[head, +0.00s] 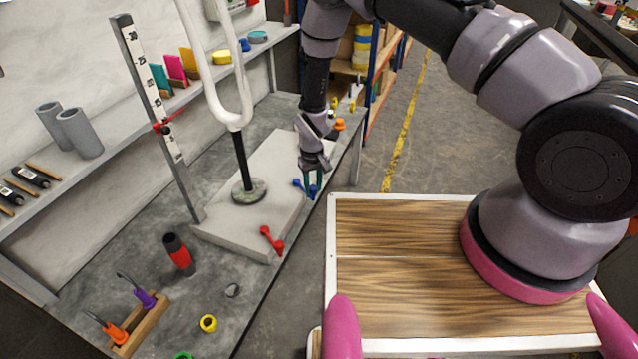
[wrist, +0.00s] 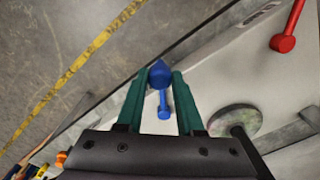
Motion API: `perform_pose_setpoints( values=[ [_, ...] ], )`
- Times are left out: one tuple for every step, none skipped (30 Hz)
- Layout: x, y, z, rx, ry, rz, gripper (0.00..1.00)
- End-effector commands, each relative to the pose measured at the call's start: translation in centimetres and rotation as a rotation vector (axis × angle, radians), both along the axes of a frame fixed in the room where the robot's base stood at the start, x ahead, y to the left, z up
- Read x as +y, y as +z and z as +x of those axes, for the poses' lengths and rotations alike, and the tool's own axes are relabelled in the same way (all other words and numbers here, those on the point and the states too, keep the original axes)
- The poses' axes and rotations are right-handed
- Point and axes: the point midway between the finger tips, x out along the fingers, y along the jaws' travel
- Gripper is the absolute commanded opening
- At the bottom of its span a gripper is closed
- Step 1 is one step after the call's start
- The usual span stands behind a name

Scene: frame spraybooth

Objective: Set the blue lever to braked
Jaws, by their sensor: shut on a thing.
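The blue lever (wrist: 163,104) is mounted on the edge of a pale raised slab (head: 215,238) on the workbench. Its large blue knob (wrist: 159,74) sits between the two green fingertips of my gripper (wrist: 158,84) in the wrist view. My gripper is shut on the lever at this knob end. In the head view my gripper (head: 311,180) reaches down to the lever (head: 299,184) from above, and its fingers partly hide it. No braked marking can be made out.
A red lever (head: 272,239) is on the slab's near edge. A white looped frame on a black post (head: 241,160) stands on the slab, left of my gripper. A ruled upright (head: 150,100), a red-black cylinder (head: 179,254) and a tool rack (head: 139,325) are farther left. Floor lies right of the bench.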

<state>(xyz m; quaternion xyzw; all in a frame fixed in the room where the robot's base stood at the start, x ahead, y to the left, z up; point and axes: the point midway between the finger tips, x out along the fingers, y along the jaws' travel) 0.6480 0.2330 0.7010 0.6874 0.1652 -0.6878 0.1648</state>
Motion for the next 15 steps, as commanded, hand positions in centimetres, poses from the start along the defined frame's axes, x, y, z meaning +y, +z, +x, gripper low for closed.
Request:
perform_pose_setpoints(
  values=[
    [0.14, 0.01, -0.01, -0.002, -0.014, 0.001, 0.00],
    [0.19, 0.01, -0.05, -0.002, -0.022, 0.000, 0.00],
    [0.25, 0.01, -0.09, -0.002, -0.030, 0.000, 0.00],
    [0.29, 0.01, -0.11, -0.002, -0.036, 0.000, 0.00],
    [0.32, 0.01, -0.14, -0.002, -0.041, 0.000, 0.00],
    [0.36, 0.01, -0.16, -0.002, -0.047, 0.001, 0.00],
    [0.38, 0.01, -0.17, -0.002, -0.050, 0.001, 0.00],
    [0.40, 0.01, -0.18, -0.002, -0.053, 0.001, 0.00],
    [0.42, 0.01, -0.20, -0.002, -0.055, 0.001, 0.00],
    [0.43, 0.01, -0.21, -0.002, -0.056, 0.001, 0.00],
    [0.45, 0.01, -0.22, -0.002, -0.057, 0.001, 0.00],
    [0.46, 0.01, -0.22, -0.002, -0.057, 0.001, 0.00],
    [0.46, 0.01, -0.24, -0.002, -0.057, 0.001, 0.00],
    [0.47, 0.01, -0.24, -0.002, -0.057, 0.001, 0.00],
    [0.48, 0.02, -0.25, -0.002, -0.056, 0.001, 0.00]
  ],
)
